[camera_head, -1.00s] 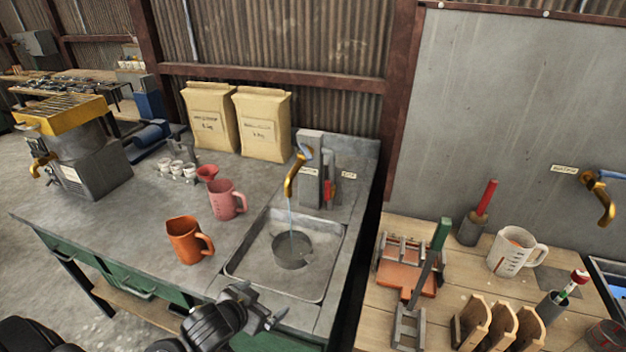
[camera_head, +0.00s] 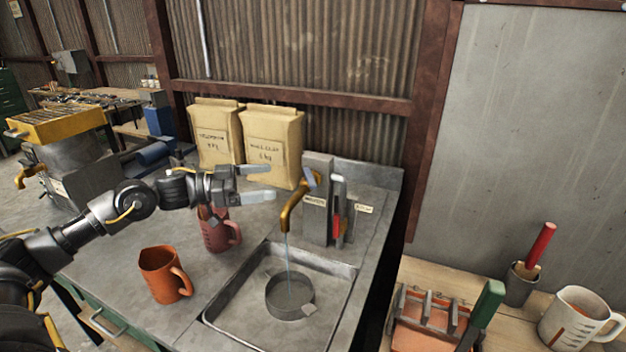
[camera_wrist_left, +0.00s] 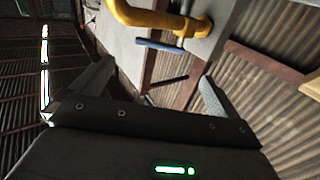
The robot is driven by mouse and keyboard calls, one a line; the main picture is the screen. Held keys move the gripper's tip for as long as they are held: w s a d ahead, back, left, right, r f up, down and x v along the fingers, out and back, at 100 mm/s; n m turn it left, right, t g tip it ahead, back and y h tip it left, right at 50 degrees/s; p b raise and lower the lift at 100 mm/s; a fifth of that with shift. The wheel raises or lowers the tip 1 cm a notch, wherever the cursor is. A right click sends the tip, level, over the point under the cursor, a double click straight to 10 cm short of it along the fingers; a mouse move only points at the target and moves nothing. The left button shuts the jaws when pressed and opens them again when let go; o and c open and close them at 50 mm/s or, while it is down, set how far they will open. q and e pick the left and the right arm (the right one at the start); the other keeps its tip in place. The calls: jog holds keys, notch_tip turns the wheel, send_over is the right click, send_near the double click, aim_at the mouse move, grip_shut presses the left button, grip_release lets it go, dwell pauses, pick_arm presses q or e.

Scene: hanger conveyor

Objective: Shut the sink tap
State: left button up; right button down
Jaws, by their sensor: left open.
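The sink tap has a brass spout (camera_head: 289,208) on a grey post, with a blue-grey lever (camera_head: 309,180) at its top. A thin stream of water (camera_head: 288,258) runs from the spout into the metal sink (camera_head: 235,298). My left gripper (camera_head: 268,183) is open and empty, just left of the tap at about lever height in the picture, with a gap between. In the left wrist view, the spout (camera_wrist_left: 150,16) and the blue lever (camera_wrist_left: 160,45) show beyond the open fingers (camera_wrist_left: 152,80). My right gripper is not in view.
A pink jug (camera_head: 218,236) stands partly behind my left wrist. An orange jug (camera_head: 163,277) stands left of the sink. Two paper bags (camera_head: 272,140) are behind the gripper. A red-handled part (camera_head: 336,228) is right of the tap. A wooden bench (camera_head: 430,267) is at right.

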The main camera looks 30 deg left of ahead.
aim_at(306, 177)
pick_arm(q)
jog(key=p+x, duration=0.4)
jog(key=x, duration=0.6)
jog(key=shift+w+d, duration=0.1)
jog(key=shift+w+d+f, duration=0.1)
jog(key=shift+w+d, duration=0.3)
jog(key=shift+d, duration=0.1)
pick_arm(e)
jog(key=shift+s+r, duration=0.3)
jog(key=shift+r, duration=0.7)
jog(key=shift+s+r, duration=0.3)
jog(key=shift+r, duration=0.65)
pick_arm(q)
jog(key=shift+c, duration=0.4)
